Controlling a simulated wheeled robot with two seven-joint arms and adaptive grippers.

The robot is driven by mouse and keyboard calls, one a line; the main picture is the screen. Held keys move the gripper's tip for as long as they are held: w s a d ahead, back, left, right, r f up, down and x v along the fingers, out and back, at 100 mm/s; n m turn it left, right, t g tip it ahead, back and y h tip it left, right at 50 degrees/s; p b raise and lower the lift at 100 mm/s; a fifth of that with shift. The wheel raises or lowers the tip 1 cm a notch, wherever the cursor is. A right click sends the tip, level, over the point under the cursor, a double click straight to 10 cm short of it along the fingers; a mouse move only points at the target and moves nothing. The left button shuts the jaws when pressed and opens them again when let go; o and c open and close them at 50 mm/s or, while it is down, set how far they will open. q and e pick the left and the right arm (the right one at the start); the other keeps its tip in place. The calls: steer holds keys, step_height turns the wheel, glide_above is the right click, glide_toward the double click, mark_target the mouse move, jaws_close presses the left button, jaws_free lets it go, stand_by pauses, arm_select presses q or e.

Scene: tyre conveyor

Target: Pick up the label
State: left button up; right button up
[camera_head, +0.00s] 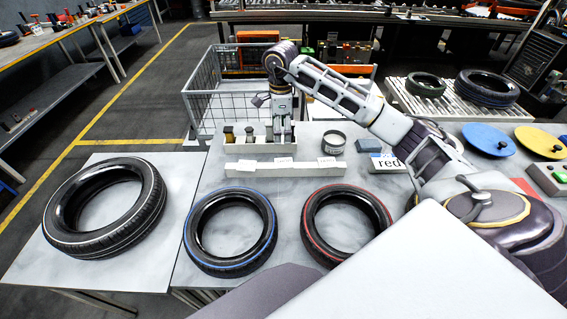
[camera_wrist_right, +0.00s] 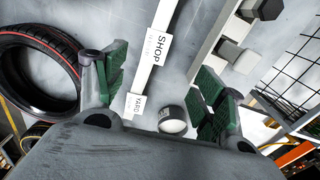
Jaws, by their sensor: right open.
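Several small white cards stand along a white strip (camera_head: 300,170) on the table. The wrist view reads SHOP on one card (camera_wrist_right: 160,46) and YARD on another (camera_wrist_right: 138,105). A white and blue card reading "red" (camera_head: 388,162) stands farther right, partly behind my arm. I cannot tell which card is the label meant. My right gripper (camera_head: 283,138) is behind the strip, pointing down; in the wrist view its green-padded fingers (camera_wrist_right: 162,78) are spread, with the strip and cards between them in the picture and nothing held. My left gripper is out of view.
A round tin (camera_head: 334,142) stands behind the strip, right of the gripper. Blue-ringed (camera_head: 268,235) and red-ringed (camera_head: 312,240) tyres lie in front; a larger tyre (camera_head: 150,215) lies left. A wire cage (camera_head: 198,105) stands behind.

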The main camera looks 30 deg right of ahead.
steer(key=p, duration=0.1)
glide_above(284, 162)
steer(key=shift+w+a+f, duration=0.15)
steer(key=shift+f, duration=1.7)
steer(key=shift+w+a+f, duration=0.1)
steer(key=shift+w+f, duration=0.05)
steer(key=shift+f, duration=1.7)
steer(key=shift+f, duration=0.1)
steer(key=shift+s+d+f+p, duration=0.1)
steer(key=shift+s+f+p, duration=0.15)
steer(key=shift+f, duration=0.4)
steer(key=shift+s+d+f+p, duration=0.1)
steer(key=shift+f+p, duration=0.25)
steer(key=shift+f, duration=0.25)
steer(key=shift+f+p, duration=0.3)
steer(key=shift+f, duration=0.9)
steer(key=shift+f+b, duration=0.3)
steer(key=shift+b, duration=0.1)
steer(key=c, duration=0.8)
